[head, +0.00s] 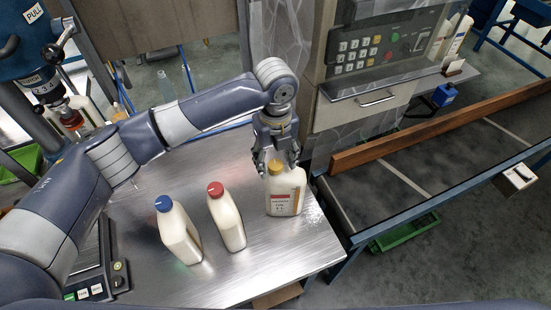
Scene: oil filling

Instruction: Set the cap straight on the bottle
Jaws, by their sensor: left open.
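A cream bottle (286,194) with a printed label stands upright near the right back edge of the metal table. A yellow cap (275,167) sits at its top; I cannot tell whether it is straight or tilted. My left gripper (273,170) is open, pointing down, with its fingers around or just above the cap; contact cannot be made out. A red-capped bottle (228,222) and a blue-capped bottle (178,233) stand to the left, both upright and apart from the gripper. My right gripper is not in view.
The metal table (275,258) is bare at the front right. A machine with a keypad (352,56) stands behind. A conveyor (430,165) with a wooden rail (400,137) runs along the right. A dark device with buttons (95,285) lies at the table's left.

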